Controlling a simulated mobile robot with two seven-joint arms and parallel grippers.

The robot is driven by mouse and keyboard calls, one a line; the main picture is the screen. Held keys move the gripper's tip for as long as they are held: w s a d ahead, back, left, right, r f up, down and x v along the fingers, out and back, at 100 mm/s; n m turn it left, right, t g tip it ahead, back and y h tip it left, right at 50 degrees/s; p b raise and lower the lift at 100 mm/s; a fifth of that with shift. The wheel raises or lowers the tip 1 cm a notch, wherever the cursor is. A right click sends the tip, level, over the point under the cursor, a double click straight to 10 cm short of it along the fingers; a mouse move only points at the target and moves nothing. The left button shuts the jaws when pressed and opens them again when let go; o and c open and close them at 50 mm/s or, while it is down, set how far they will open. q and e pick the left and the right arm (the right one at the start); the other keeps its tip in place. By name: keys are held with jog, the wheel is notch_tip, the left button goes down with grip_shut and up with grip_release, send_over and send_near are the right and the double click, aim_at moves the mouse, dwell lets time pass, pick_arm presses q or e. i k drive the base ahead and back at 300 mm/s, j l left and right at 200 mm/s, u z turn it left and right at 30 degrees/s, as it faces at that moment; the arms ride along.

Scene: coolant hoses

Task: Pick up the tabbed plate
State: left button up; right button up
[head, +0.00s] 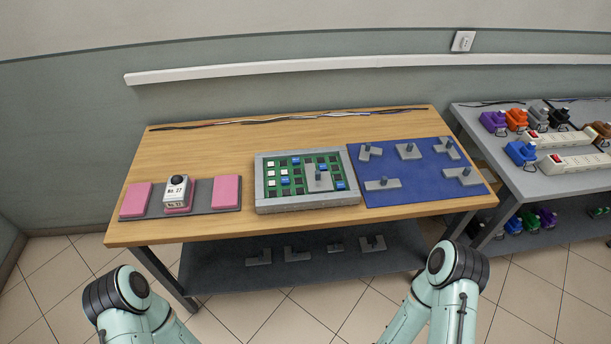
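Several grey plates with upright dark pegs lie apart on a blue mat (412,173). They are a back left plate (365,154), a back middle plate (409,154), a back right plate (451,154), a front left plate (378,185) and a front right plate (467,180). Another grey pegged plate (316,184) sits on the green board in a grey frame (310,206). The plates differ in outline, but they are too small to tell which one is the tabbed plate. Only my arm links show at the bottom; neither gripper is in view.
A white device (175,190) stands on a dark strip (210,211) with pink pads. More grey plates (297,254) lie on the lower shelf (220,276). Cables run along the back of the wooden table (250,140). A grey table (544,182) with power strips and coloured plugs stands right.

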aim_at(446, 146)
jog(key=z, duration=1.25)
jog(key=i+l, duration=0.15)
jog(key=l+z, duration=0.05)
jog(key=l, duration=0.05)
